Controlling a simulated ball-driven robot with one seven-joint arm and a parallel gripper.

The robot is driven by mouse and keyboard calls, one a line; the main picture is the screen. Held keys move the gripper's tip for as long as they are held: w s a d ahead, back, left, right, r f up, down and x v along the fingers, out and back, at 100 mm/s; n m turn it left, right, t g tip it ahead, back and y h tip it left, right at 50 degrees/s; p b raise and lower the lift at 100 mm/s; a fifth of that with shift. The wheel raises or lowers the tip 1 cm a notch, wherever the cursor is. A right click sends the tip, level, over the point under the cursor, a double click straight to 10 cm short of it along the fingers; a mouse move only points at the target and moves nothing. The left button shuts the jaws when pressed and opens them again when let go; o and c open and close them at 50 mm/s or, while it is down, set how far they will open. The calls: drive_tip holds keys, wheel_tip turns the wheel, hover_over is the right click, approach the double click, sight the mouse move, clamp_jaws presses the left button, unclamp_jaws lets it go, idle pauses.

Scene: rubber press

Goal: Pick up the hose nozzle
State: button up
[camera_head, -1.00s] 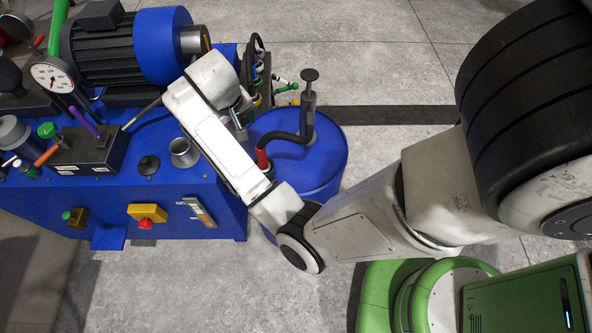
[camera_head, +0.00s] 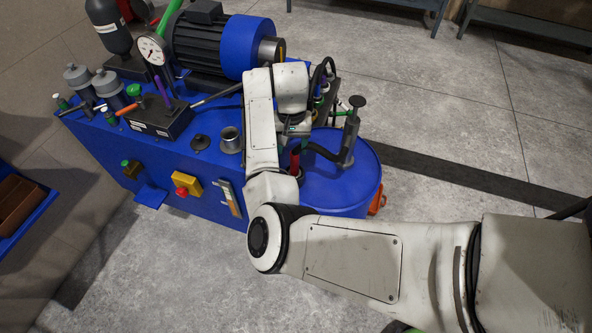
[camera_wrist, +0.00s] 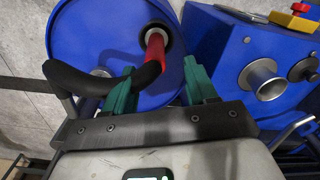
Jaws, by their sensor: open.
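The hose nozzle (camera_head: 295,164) is red and stands at the top of the blue drum (camera_head: 350,187), on the end of a black hose (camera_head: 325,153). In the wrist view the red nozzle (camera_wrist: 156,50) sits at a dark opening in the drum lid (camera_wrist: 95,35), and the black hose bends away to the left. My gripper (camera_wrist: 160,68) has two green fingers set apart, with the nozzle showing between them in the picture. I see no contact. In the head view my wrist is above the nozzle and partly hides the gripper.
A hand pump (camera_head: 351,130) stands on the drum beside the hose. The blue press base (camera_head: 150,150) adjoins the drum on the left, carrying a motor (camera_head: 205,40), a gauge (camera_head: 150,52) and a metal cup (camera_head: 231,140).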

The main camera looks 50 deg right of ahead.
sight(294, 153)
drive_tip(key=shift+s+d+f+p, duration=0.1)
drive_tip(key=shift+s+f+p, duration=0.05)
drive_tip(key=shift+f, duration=1.3)
drive_tip(key=shift+s+f+p, duration=0.15)
drive_tip(key=shift+f, duration=1.25)
clamp_jaws()
drive_tip(key=shift+r, duration=0.1)
